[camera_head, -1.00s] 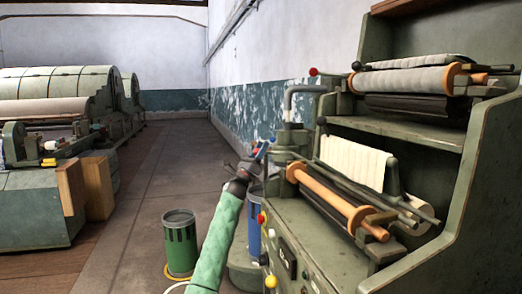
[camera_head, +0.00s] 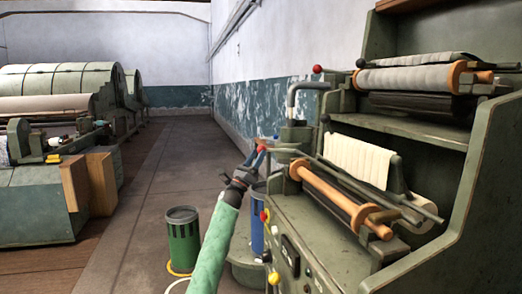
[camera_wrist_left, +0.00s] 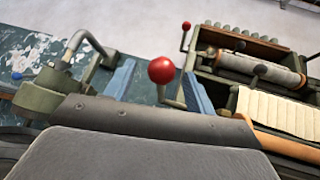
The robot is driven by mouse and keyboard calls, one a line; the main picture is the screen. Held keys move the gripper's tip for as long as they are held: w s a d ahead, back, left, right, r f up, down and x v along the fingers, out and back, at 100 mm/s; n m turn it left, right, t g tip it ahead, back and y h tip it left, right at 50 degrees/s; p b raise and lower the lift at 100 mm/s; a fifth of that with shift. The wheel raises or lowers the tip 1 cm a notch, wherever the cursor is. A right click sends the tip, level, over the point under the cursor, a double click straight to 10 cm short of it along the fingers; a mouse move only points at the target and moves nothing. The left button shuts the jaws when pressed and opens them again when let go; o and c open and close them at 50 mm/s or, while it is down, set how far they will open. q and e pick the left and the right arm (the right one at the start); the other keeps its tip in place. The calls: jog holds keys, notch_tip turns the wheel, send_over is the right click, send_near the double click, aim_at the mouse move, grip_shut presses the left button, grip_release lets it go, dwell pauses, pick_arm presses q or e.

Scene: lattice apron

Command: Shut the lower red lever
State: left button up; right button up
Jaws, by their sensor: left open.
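A red ball knob on a short dark lever (camera_wrist_left: 162,70) stands near the middle of the left wrist view, between the two blue fingers of my open left gripper (camera_wrist_left: 158,86). No contact with either finger is clear. In the head view my left gripper (camera_head: 258,157) is at the left end of the green roller machine (camera_head: 440,195), with a bit of red (camera_head: 262,148) showing at its fingers. A second red ball knob (camera_head: 317,69) sits higher on the machine; it also shows in the wrist view (camera_wrist_left: 186,25). My right gripper is not in view.
A bent grey pipe (camera_head: 291,92) rises beside the gripper. An orange-ended roller (camera_head: 340,195) lies to its right. Red and yellow knobs (camera_head: 274,278) are on the front panel. A green bin (camera_head: 183,240) stands on the floor; the aisle behind is clear.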

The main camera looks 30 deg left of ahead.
pick_arm(q)
jog(key=shift+v, duration=1.45)
